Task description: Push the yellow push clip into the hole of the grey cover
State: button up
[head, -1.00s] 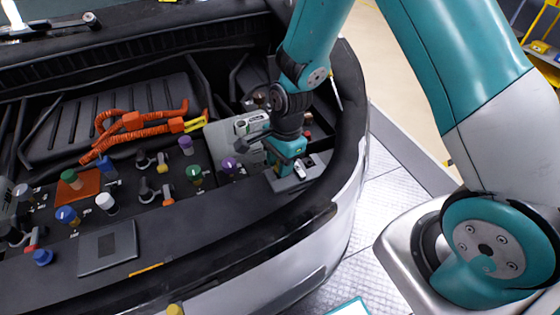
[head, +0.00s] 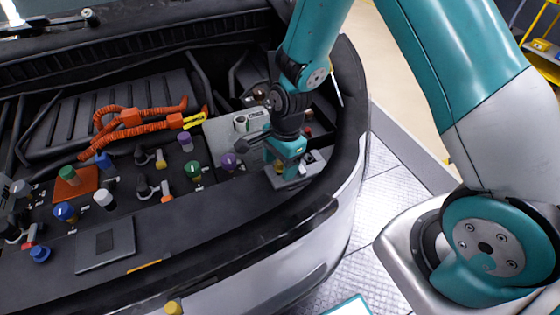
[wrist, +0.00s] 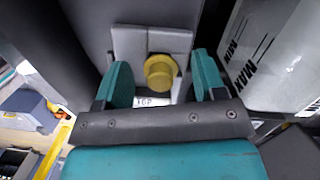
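The yellow push clip (wrist: 160,72) shows its round head at the light grey cover (wrist: 127,42) in the wrist view. I cannot tell how deep it sits in the hole. My gripper (wrist: 164,78) is open, one teal finger on each side of the clip, with a visible gap to it. In the head view my gripper (head: 284,158) is over the grey cover (head: 291,183) at the car's front right corner. A small yellow spot, likely the clip (head: 278,168), shows just below it.
A white tank with MAX and MIN marks (wrist: 272,50) stands close to the right of my gripper in the wrist view. The black front edge of the car (head: 255,230) is nearby. Several coloured caps, such as a purple one (head: 229,161), stand to the left.

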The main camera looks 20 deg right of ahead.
notch_tip(320, 180, up, 17)
jog(key=d, duration=0.2)
jog(key=shift+w+d+r+b, duration=0.15)
jog(key=shift+w+d+b, duration=0.05)
jog(key=shift+w+b, duration=0.25)
jog(key=shift+c, duration=0.2)
jog(key=c, duration=0.4)
jog(key=f+n, duration=0.1)
jog(key=a+f+n+p, duration=0.1)
jog(key=shift+s+f+h+p, duration=0.1)
jog(key=shift+f+h+p, duration=0.2)
jog(key=c, duration=0.7)
jog(key=f+n, duration=0.1)
jog(key=a+f+n+p, duration=0.1)
jog(key=f+n, duration=0.1)
jog(key=f+n+h, duration=0.1)
jog(key=f+n, duration=0.1)
jog(key=shift+s+a+f+t+p, duration=0.15)
jog(key=shift+s+f+t+p, duration=0.15)
jog(key=shift+s+p, duration=0.1)
grip_shut()
jog(key=shift+n, duration=0.3)
notch_tip(320, 180, down, 6)
jog(key=b, duration=0.5)
